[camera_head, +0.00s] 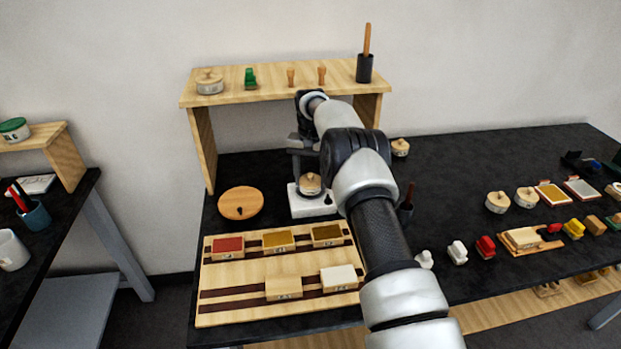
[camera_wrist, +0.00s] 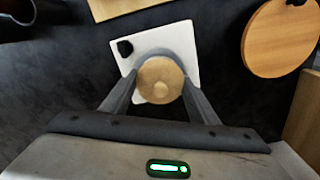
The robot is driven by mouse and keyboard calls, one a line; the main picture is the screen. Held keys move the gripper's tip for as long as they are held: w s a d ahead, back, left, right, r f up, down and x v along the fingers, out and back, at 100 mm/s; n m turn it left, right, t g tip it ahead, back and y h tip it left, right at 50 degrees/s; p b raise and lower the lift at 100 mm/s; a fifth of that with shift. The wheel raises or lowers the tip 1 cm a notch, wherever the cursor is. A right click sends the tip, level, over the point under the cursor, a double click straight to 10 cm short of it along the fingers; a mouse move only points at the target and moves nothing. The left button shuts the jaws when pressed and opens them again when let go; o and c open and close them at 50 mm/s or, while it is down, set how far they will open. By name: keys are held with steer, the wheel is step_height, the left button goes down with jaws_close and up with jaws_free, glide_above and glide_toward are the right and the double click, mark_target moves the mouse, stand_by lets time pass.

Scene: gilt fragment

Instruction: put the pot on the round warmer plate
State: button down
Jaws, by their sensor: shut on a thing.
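The pot (camera_head: 310,184) is small, with a pale wooden knobbed lid. It stands upright between the fingers of my gripper (camera_head: 308,171). In the wrist view the pot's lid (camera_wrist: 160,80) fills the space between the two fingertips (camera_wrist: 161,88), which are shut on it. The warmer (camera_head: 309,207) is a white square base directly under the pot. Its white corner and a black knob show in the wrist view (camera_wrist: 186,101). The round plate is mostly hidden by the pot and fingers. I cannot tell whether the pot touches it.
A round wooden board (camera_head: 240,203) lies left of the warmer. A wooden rack (camera_head: 222,292) with coloured blocks is in front. A shelf (camera_head: 285,90) with pots and tools stands behind and above my gripper. A dark cup (camera_head: 405,212) stands to the right, beside my arm.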

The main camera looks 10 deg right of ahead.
steer(key=shift+f, duration=0.1)
steer(key=c, duration=0.7)
jaws_free()
